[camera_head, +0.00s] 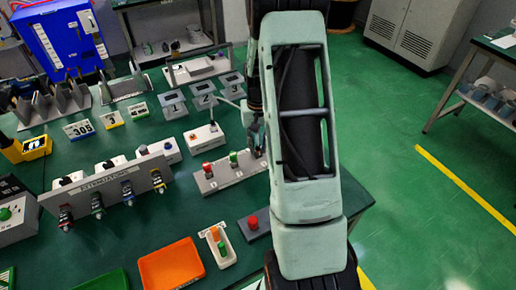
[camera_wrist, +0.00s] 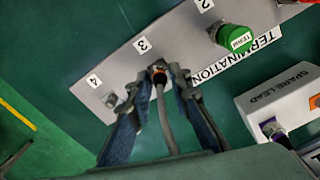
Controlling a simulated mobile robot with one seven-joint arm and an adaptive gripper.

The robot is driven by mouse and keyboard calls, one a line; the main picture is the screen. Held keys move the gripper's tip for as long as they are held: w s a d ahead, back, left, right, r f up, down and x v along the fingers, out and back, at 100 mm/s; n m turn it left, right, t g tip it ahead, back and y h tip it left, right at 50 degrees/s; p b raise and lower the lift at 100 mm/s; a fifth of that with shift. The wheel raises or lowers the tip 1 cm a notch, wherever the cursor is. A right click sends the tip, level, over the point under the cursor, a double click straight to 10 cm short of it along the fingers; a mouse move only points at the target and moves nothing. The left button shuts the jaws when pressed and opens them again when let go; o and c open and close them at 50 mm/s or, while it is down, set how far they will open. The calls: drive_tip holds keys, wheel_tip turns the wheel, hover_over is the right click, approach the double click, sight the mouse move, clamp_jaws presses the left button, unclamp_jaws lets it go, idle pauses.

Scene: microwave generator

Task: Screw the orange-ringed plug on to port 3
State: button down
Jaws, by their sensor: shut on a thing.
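In the wrist view, my gripper (camera_wrist: 161,76) is shut on the orange-ringed plug (camera_wrist: 158,80), whose grey cable (camera_wrist: 166,122) runs back between the fingers. The plug is at the grey termination panel (camera_wrist: 175,38), by the label 3 (camera_wrist: 141,45). Port 3 itself is hidden behind the plug and fingertips, so I cannot tell how far the plug is seated or threaded. In the head view, my gripper (camera_head: 256,142) is at the right end of the panel (camera_head: 222,179), partly hidden by my arm.
A green cap (camera_wrist: 236,38) sits on port 2, and port 4 (camera_wrist: 111,100) is bare. A white spare lead box (camera_wrist: 282,100) stands to the right in the wrist view. The head view shows a red cap (camera_head: 208,169) on port 1 and an orange tray (camera_head: 171,266) in front.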

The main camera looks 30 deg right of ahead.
drive_tip(key=m+b, duration=0.1)
drive_tip(key=m, duration=0.3)
drive_tip(key=shift+m, duration=0.3)
drive_tip(key=m, duration=0.4)
drive_tip(key=shift+m, duration=0.3)
drive_tip(key=m+p, duration=0.1)
drive_tip(key=m, duration=0.3)
drive_tip(key=shift+r+m, duration=0.1)
drive_tip(key=shift+m, duration=0.2)
drive_tip(key=shift+m+p, duration=0.65)
drive_tip(key=shift+m, duration=1.55)
drive_tip(key=c, duration=1.8)
unclamp_jaws()
drive_tip(key=shift+o, duration=0.2)
